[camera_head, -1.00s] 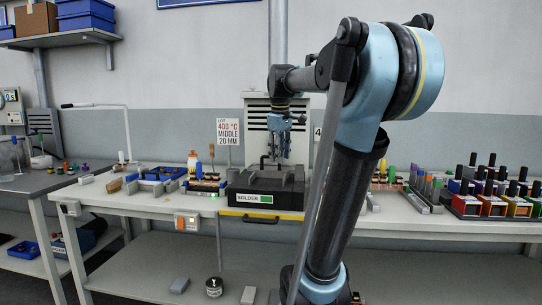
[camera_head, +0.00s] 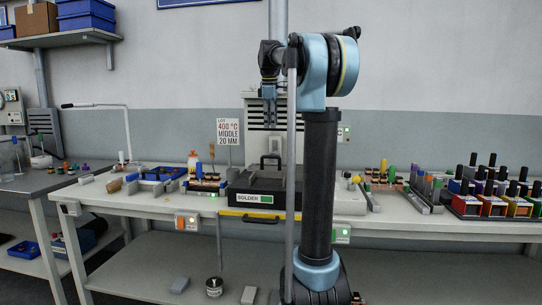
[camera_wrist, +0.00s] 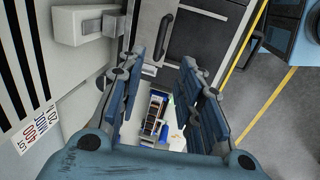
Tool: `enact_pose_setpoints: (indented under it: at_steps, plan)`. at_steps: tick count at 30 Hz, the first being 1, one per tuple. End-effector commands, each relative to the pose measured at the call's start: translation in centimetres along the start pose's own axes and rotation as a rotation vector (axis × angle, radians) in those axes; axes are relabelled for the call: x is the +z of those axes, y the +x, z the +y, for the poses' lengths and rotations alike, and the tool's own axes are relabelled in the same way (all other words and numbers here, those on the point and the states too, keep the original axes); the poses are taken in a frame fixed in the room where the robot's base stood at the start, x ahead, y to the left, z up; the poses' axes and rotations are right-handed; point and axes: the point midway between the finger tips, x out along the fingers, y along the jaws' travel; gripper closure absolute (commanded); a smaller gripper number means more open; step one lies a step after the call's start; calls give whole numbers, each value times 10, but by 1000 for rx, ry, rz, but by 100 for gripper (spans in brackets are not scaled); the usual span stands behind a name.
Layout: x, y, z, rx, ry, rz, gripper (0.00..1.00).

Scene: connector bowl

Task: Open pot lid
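The solder pot (camera_head: 262,199) is a dark box with a "SOLDER" label, on the workbench in the middle of the head view. The handle also shows at the top of the wrist view (camera_wrist: 152,48). My gripper (camera_head: 269,97) is above the lid, apart from it, in front of the grey vented unit. In the wrist view my gripper (camera_wrist: 162,75) has its two fingers spread with nothing between them. My arm hides the pot's right side.
A "400 °C MIDDLE 20 MM" sign (camera_head: 228,133) stands behind the pot at left. A blue tray (camera_head: 155,174) and small parts crowd the bench to the left. Coloured bins (camera_head: 494,206) stand at the far right. The air above the pot is clear.

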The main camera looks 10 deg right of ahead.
Motion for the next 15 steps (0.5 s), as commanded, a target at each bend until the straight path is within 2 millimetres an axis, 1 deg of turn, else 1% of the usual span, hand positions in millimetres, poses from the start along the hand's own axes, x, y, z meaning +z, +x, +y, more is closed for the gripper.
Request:
enact_pose_setpoints:
  at_steps: [3, 15]
  plan:
    - [0, 22, 0, 0, 1, 0, 67]
    - [1, 92, -1, 0, 3, 0, 67]
